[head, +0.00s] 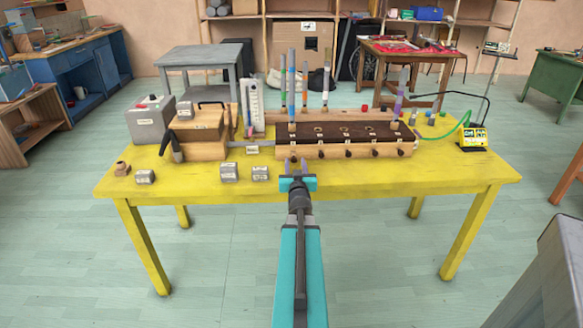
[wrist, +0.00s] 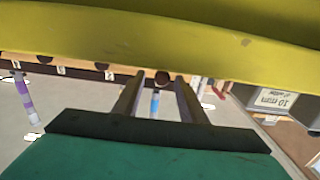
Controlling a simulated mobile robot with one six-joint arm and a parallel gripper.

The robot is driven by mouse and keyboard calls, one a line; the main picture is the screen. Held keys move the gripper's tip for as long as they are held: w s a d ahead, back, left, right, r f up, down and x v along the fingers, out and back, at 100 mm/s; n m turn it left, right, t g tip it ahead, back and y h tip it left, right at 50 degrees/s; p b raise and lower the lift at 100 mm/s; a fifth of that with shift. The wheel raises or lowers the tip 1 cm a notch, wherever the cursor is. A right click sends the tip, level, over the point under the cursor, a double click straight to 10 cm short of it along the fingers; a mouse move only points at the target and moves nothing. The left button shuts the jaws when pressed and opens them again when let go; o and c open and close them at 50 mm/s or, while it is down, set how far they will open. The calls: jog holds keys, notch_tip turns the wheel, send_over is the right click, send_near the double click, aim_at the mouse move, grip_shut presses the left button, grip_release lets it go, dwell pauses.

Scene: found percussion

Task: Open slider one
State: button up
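A long wooden box (head: 348,149) with a dark top stands on the yellow table (head: 330,187). Several dark round knobs line its front, and tubes stand in its back. My gripper (head: 297,163) is open and empty in front of the box's left end, by the leftmost knob (head: 293,155). In the wrist view, a dark round knob (wrist: 162,78) shows between the tips of my two spread fingers (wrist: 160,84). Whether the fingers touch it I cannot tell. I cannot tell which part is labelled slider one.
Small grey labelled blocks (head: 230,173) lie left of my gripper. A wooden case (head: 197,130) and a grey box (head: 151,120) stand further left. A yellow device (head: 473,138) with a green cable is at the right. The table's front right is clear.

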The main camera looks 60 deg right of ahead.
aim_at(294, 160)
jog(key=shift+a, duration=0.15)
jog(key=shift+v, duration=1.1)
jog(key=shift+s+a+r, duration=0.15)
jog(key=shift+a, duration=0.1)
jog(key=p+v, duration=0.2)
jog(key=p, duration=0.2)
jog(key=shift+s+a, duration=0.1)
jog(key=shift+a, duration=0.05)
jog(key=shift+s+a+p, duration=0.1)
jog(key=shift+a+p, duration=0.1)
jog(key=shift+p, duration=0.45)
jog(key=p, duration=0.3)
jog(key=shift+s+a, duration=0.3)
jog(key=shift+a, duration=0.1)
jog(key=p+v, duration=0.6)
jog(key=p, duration=0.4)
jog(key=shift+s+a+p, duration=0.3)
jog(key=shift+p, duration=0.05)
